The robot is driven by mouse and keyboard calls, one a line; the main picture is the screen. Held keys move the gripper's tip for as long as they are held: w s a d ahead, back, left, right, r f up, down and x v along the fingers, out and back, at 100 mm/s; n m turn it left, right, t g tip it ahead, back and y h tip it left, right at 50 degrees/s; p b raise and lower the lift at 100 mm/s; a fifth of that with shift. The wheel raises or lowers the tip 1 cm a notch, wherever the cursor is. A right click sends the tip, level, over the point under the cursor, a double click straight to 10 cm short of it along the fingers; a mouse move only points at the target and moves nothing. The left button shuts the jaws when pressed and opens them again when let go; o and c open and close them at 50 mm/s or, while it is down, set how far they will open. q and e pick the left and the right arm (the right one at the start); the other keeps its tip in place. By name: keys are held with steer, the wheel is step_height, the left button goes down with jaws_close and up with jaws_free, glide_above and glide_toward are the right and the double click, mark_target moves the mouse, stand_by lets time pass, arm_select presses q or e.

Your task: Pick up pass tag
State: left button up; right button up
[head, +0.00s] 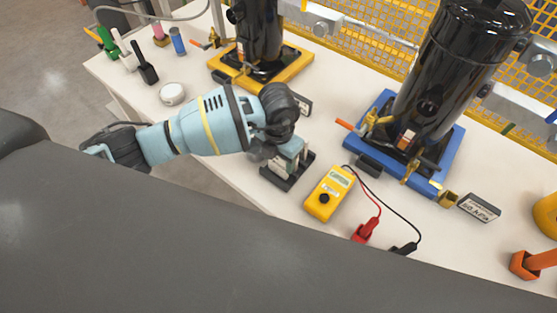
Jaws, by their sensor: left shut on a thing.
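My left gripper (285,152) reaches down from the dark wrist joint to a small dark rack (281,182) on the white table. Pale, upright tag-like pieces stand in the rack, right under the gripper. The gripper is shut on one of them, apparently the pass tag, which the fingers mostly hide. I cannot tell whether this tag is still seated in the rack or slightly raised. My right gripper is not in view.
A yellow meter (330,193) with red and black leads lies right of the rack. A black compressor (440,85) stands on a blue base (447,172), another on a yellow base (290,66). A white roll (172,94) lies at left. Yellow mesh (390,50) runs behind.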

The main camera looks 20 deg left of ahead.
arm_select(q)
steer(key=s+d+r, duration=0.1)
steer(key=s+r, duration=0.2)
steer(key=s, duration=1.3)
steer(key=shift+d+r+p, duration=0.2)
steer(key=shift+p, duration=0.15)
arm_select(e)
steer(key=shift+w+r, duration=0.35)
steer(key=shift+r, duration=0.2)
